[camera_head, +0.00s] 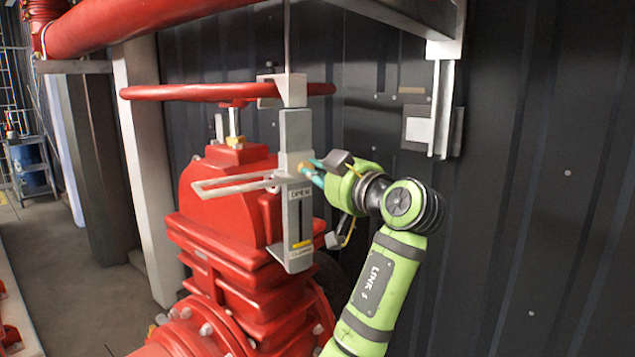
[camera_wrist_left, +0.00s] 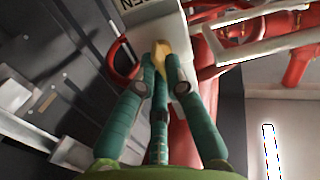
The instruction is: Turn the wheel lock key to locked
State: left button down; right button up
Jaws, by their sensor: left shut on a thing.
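The wheel lock is an upright grey box (camera_head: 297,132) with an OPEN label and a slot below it, in front of the red handwheel (camera_head: 180,92). A small yellow brass key (camera_wrist_left: 160,56) sits at the lock's grey body (camera_wrist_left: 155,28) in the left wrist view. My left gripper (camera_head: 307,167) is at the right side of the lock. Its teal fingers are closed around the key, which they partly hide. The key's exact turn angle is hard to tell. My right gripper is not in view.
A red valve body (camera_head: 225,190) stands behind and below the lock. A grey bracket arm (camera_head: 235,185) sticks out to the left of it. A dark ribbed wall (camera_head: 540,200) lies close behind, with a metal post (camera_head: 445,100) to the right.

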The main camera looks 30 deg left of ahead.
pick_arm(q)
jog(key=shift+s+a+r+n+b, duration=0.15)
jog(key=shift+n+b, duration=2.2)
jog(key=shift+n, duration=1.7)
jog(key=shift+s+f+n+b, duration=0.15)
jog(key=shift+n+b, duration=2.2)
jog(key=shift+n, duration=1.7)
jog(key=shift+r, duration=0.1)
jog(key=c, duration=1.3)
grip_release()
jog(key=v, duration=1.2)
